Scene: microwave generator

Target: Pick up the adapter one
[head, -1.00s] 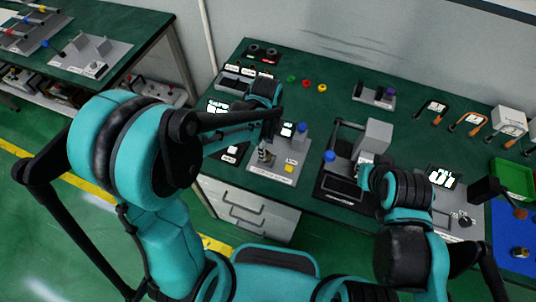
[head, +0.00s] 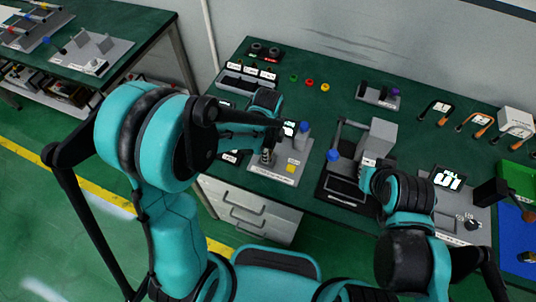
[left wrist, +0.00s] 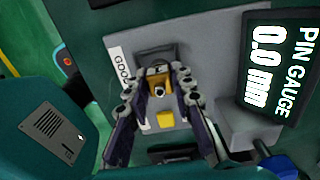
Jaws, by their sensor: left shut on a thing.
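The adapter (left wrist: 158,90), a small metal piece with a brass-coloured rim, sits between the fingers of my left gripper (left wrist: 158,94) in the left wrist view. The fingers are shut on it from both sides, over the grey pin gauge fixture (left wrist: 195,50). In the head view my left gripper (head: 268,156) is low over the same grey fixture, and its arm hides part of it. I cannot tell whether the adapter touches the fixture. My right gripper (head: 368,170) is beside the grey press-like device, and its fingers are not clear.
A yellow square (head: 291,168) and a blue-topped post (head: 302,129) are on the fixture beside my left gripper. The pin gauge display (left wrist: 272,68) reads 0.0 mm. The grey press-like device (head: 376,140) stands to the right. Small coloured buttons (head: 309,83) lie behind.

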